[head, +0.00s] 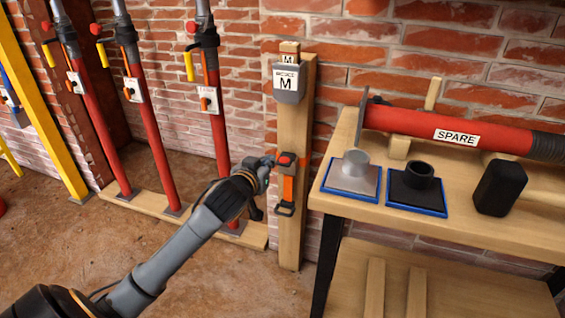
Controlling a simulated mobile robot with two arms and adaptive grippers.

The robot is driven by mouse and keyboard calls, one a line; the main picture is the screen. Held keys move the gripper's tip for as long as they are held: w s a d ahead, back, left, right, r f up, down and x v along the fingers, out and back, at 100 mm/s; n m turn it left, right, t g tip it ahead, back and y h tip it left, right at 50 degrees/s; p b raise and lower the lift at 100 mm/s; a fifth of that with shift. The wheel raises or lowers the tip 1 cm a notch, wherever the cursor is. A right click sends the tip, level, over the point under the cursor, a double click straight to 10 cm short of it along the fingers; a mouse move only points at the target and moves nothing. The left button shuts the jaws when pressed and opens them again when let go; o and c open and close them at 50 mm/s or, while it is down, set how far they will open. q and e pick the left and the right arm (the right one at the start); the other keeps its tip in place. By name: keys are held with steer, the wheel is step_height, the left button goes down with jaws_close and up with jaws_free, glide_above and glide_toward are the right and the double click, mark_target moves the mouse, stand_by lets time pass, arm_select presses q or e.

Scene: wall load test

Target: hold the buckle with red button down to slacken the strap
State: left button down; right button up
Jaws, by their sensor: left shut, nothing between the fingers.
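The buckle (291,165) is a dark grey block with a red button (286,160) on its face. It is mounted on an upright wooden post (295,115) against the brick wall. An orange strap (288,188) runs down from it to a dark handle or ring (285,208). My left gripper (271,160) is shut and empty at the left side of the buckle, its fingertips close to the red button. I cannot tell whether they touch it. My right gripper is not in view.
A wooden workbench (335,186) at the right holds a red SPARE prop (405,122), two blue-edged plates and a black mallet head (499,188). Several red props (152,140) stand left on a wooden sill. A grey block marked M (289,82) hangs above the buckle.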

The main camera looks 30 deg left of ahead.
arm_select(q)
steer(key=b, duration=0.2)
glide_above(281, 161)
steer(key=s+d, duration=0.2)
step_height(281, 161, down, 3)
steer(key=shift+s+a+f+b, duration=0.15)
steer(key=shift+f+b, duration=0.15)
steer(key=shift+f, duration=0.6)
steer(key=shift+s+a+f+b, duration=0.1)
steer(key=shift+f+b, duration=0.15)
steer(key=shift+f, duration=0.65)
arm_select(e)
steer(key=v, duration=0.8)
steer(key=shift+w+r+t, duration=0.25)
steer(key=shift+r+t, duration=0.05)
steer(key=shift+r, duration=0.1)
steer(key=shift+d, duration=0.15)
